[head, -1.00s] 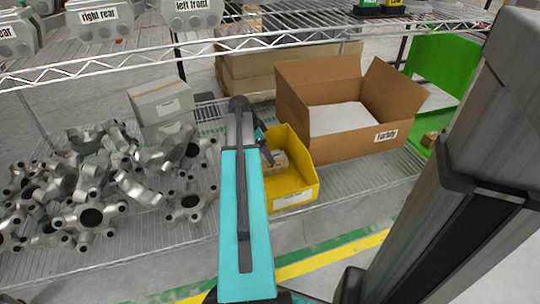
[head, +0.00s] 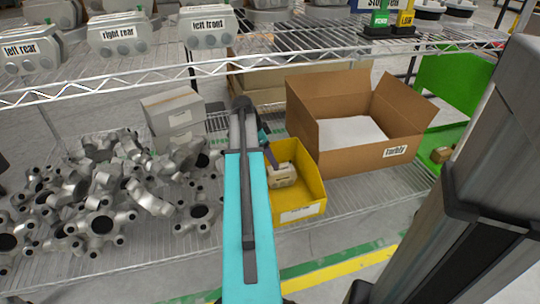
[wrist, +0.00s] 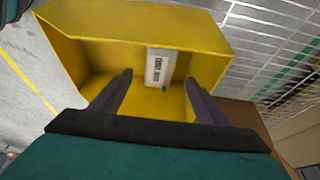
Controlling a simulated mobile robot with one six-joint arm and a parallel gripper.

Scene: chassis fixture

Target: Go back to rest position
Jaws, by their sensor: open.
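My gripper (wrist: 158,78) is open, with its two dark fingers apart and nothing between the tips. In the head view it is partly hidden behind my teal arm, beside the left rim of a yellow bin (head: 312,190). In the wrist view the fingers point into the open yellow bin (wrist: 130,22). A beige part (head: 283,175) lies in the bin; a pale labelled piece (wrist: 161,66) shows there in the wrist view, just beyond the fingertips.
A wire shelf (head: 150,250) carries a heap of grey metal castings (head: 100,220) at left, grey boxes (head: 172,110) behind, and a large open cardboard box (head: 350,155) right of the bin. An upper wire shelf (head: 290,68) with grey housings (head: 208,27) runs above my arm.

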